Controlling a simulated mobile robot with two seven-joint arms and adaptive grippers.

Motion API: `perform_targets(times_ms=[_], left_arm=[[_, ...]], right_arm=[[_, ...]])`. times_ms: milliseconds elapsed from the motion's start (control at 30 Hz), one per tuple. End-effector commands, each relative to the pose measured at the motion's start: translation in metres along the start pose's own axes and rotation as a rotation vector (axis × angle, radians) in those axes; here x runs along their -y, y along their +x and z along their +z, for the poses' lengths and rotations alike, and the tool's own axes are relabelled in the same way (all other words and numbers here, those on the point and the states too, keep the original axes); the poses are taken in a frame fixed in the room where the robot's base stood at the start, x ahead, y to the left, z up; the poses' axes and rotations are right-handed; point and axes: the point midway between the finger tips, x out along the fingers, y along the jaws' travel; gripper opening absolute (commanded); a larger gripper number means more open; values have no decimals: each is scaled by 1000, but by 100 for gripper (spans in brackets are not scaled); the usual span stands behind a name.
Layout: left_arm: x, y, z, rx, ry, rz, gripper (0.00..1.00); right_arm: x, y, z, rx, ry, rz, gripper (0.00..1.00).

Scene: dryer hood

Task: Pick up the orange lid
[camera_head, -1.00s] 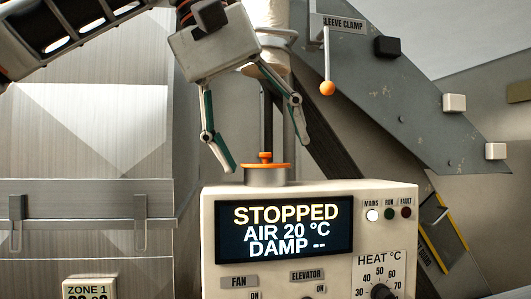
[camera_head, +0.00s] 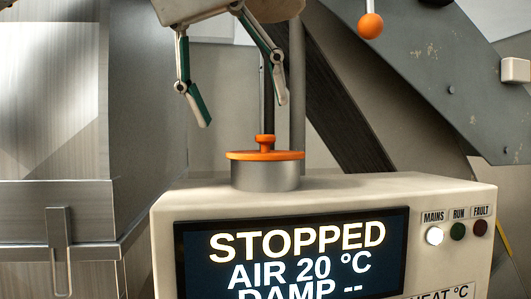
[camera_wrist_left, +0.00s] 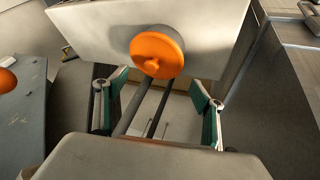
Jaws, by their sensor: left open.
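The orange lid (camera_head: 265,154) is a flat disc with a small knob on top. It rests on a short grey metal cylinder (camera_head: 265,176) on top of the cream control box (camera_head: 400,186). My left gripper (camera_head: 243,114) is open and empty, its fingers pointing down, above and slightly left of the lid in the head view. The fingers do not touch the lid. In the left wrist view the lid (camera_wrist_left: 157,52) shows from above, beyond the open fingers (camera_wrist_left: 158,84), and hides most of the cylinder. My right gripper is not in view.
An orange ball knob (camera_head: 371,25) hangs at the upper right, before a sloping grey panel (camera_head: 440,100). A metal cabinet (camera_head: 50,130) stands at the left. A dark slanted beam and vertical pipes are behind the lid. The box top right of the lid is clear.

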Motion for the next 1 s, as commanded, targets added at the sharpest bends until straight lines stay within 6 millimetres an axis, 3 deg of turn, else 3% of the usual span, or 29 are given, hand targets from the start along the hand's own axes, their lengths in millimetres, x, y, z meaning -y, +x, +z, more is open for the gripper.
perform_targets(times_ms=[367,667,800,1000], left_arm=[[3,47,1,2,1,1,69],[3,51,1,-1,0,1,69],[3,51,1,-1,0,1,42],[3,51,1,0,0,1,42]], right_arm=[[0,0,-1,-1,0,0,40],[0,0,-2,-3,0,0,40],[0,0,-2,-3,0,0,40],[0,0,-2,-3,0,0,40]])
